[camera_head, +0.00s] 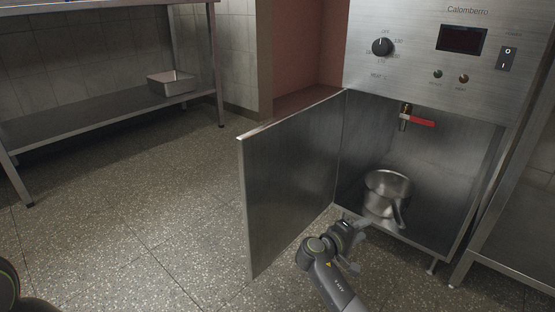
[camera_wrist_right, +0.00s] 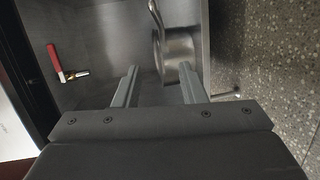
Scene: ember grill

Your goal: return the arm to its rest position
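My right arm comes up from the bottom of the head view, and its gripper (camera_head: 362,243) is in front of the open cabinet. In the right wrist view the two fingers of this gripper (camera_wrist_right: 158,84) stand apart with nothing held between them. A metal pot (camera_head: 386,190) stands on the cabinet floor, its handle pointing towards the front. The gripper is in front of the pot and looks apart from it. The pot (camera_wrist_right: 178,45) also shows beyond the fingers in the right wrist view. My left gripper is out of view; only a bit of my left arm shows at the lower left corner.
The open metal door (camera_head: 290,175) stands out to the left of my right gripper. A tap with a red lever (camera_head: 420,122) hangs inside the cabinet, under the control panel (camera_head: 430,45). A shelf table (camera_head: 95,112) with a metal pan (camera_head: 171,83) is at the back left. The floor between is clear.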

